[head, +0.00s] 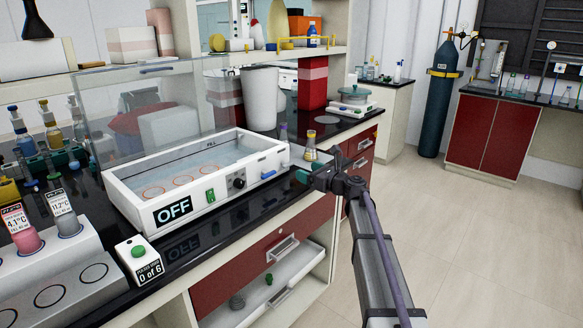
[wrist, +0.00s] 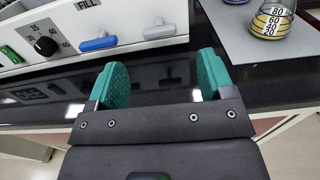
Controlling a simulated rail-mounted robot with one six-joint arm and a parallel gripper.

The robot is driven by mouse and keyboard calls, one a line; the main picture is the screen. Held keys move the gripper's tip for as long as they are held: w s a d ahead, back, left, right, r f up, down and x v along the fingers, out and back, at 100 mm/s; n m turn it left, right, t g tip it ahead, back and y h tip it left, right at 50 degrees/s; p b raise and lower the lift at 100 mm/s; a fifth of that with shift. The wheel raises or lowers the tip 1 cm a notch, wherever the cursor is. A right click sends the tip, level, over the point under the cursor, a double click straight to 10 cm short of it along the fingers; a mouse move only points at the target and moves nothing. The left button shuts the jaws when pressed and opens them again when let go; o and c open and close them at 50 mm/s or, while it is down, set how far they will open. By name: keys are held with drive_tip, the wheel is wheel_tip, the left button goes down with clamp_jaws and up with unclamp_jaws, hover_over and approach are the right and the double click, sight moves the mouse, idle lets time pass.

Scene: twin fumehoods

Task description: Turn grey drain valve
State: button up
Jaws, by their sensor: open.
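The grey drain valve (wrist: 160,31) is a small grey lever on the white front face of the water bath, right of the blue fill valve (wrist: 97,44) in the wrist view. Both levers lie nearly level. My gripper (wrist: 164,78) is open and empty, its green pads apart, in front of the grey valve and not touching it. In the head view my gripper (head: 305,177) is at the right end of the white water bath (head: 150,217), above the counter's front edge. The bath's display reads OFF.
A flask with yellow liquid (wrist: 270,18) stands on a grey mat right of the bath, close to my gripper's right side; it also shows in the head view (head: 310,148). The black counter (head: 200,240) runs along the bath's front. An open drawer (head: 270,295) is below.

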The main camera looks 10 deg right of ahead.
sight(288, 164)
drive_tip(key=x, duration=0.9)
drive_tip(key=shift+w+a, duration=0.15)
drive_tip(key=shift+w, duration=0.05)
drive_tip(key=c, duration=0.9)
